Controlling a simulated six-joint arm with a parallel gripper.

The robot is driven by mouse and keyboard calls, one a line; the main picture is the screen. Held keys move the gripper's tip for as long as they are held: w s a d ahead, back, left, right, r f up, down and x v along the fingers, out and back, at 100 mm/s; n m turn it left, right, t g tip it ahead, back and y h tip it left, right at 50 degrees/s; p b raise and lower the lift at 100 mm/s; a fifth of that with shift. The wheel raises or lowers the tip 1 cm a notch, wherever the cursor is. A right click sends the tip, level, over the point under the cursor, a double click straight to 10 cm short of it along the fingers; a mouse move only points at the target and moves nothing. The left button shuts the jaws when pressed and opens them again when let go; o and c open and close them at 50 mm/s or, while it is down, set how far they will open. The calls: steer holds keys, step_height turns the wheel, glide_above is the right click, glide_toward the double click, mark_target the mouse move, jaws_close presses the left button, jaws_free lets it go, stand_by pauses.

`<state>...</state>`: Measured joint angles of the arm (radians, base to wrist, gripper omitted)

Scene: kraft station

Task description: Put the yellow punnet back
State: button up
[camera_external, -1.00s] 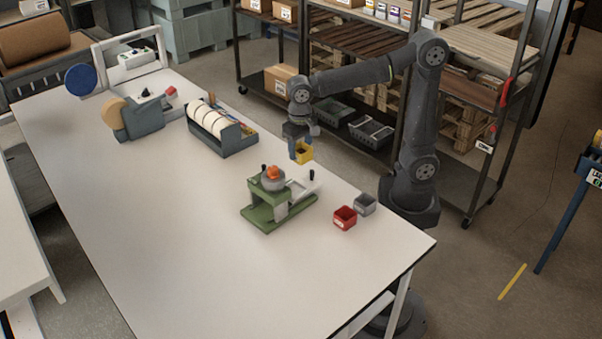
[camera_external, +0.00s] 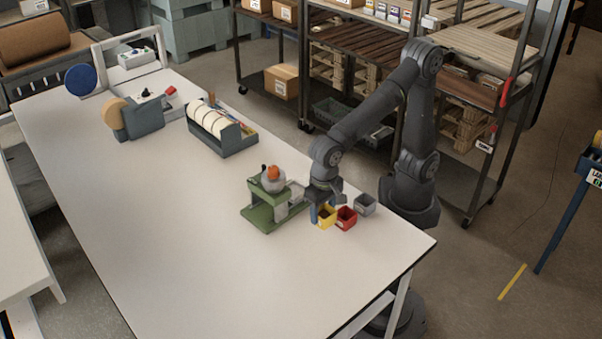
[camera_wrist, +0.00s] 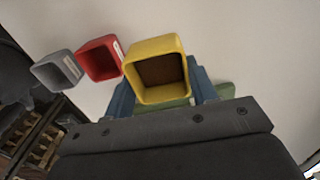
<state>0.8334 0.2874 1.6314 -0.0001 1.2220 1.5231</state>
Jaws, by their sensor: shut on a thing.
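The yellow punnet (camera_external: 326,220) is at the front right part of the table, just left of the red punnet. In the wrist view the yellow punnet (camera_wrist: 158,50) sits between the blue fingers of my gripper (camera_wrist: 163,95), with its open top showing and a brown inside. My gripper (camera_external: 322,212) is shut on it. The red punnet (camera_external: 346,218) is right beside it, and the grey punnet (camera_external: 364,204) is beyond the red one. I cannot tell whether the yellow punnet touches the table.
A green scale-like device (camera_external: 268,210) with an orange object on top stands close left of my gripper. A roll dispenser (camera_external: 222,130) and a tape dispenser (camera_external: 135,120) stand farther back. The table's front and left (camera_external: 200,240) are clear.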

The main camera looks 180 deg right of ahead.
steer(key=shift+f, duration=2.7)
steer(key=shift+f, duration=0.75)
steer(key=o, duration=1.1)
steer(key=shift+r, duration=0.1)
steer(key=shift+r, duration=3.95)
steer(key=shift+f, duration=3.7)
